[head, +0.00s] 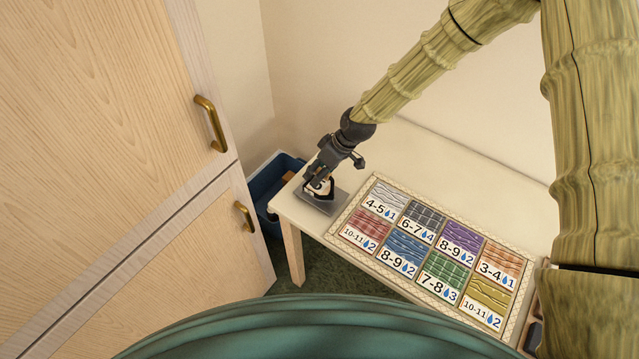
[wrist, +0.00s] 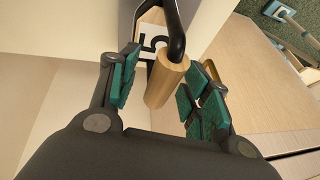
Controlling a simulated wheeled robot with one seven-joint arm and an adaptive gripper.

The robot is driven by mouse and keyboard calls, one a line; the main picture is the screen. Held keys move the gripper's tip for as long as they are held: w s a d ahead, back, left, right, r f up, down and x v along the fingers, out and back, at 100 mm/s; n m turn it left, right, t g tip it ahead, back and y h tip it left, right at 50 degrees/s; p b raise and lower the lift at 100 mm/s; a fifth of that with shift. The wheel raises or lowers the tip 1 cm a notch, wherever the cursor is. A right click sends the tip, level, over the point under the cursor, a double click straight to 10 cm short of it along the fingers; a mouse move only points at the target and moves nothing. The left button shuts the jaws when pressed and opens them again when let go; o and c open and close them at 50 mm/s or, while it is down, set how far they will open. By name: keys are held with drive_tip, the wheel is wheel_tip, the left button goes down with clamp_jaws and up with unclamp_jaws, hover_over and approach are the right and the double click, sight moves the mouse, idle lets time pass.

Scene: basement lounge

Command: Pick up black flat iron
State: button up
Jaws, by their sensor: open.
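The black flat iron shows in the wrist view as a curved black bar (wrist: 176,32) with a light wooden handle (wrist: 166,82). A pale face with dark lettering lies beyond it. In the head view it is mostly hidden under my gripper (head: 320,170), at the left end of the white table, where a grey plate (head: 322,204) shows. My gripper, also in the wrist view (wrist: 160,92), is open with its teal pads on both sides of the wooden handle. Gaps show between pads and handle, so it holds nothing.
A framed board (head: 420,255) of coloured, numbered fabric patches lies on the table (head: 410,160) right of the plate. A blue bin (head: 266,184) stands on the floor left of the table. A wooden cabinet (head: 100,130) with brass handles is close at left. The table behind the board is clear.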

clamp_jaws()
drive_tip(key=shift+r, duration=0.1)
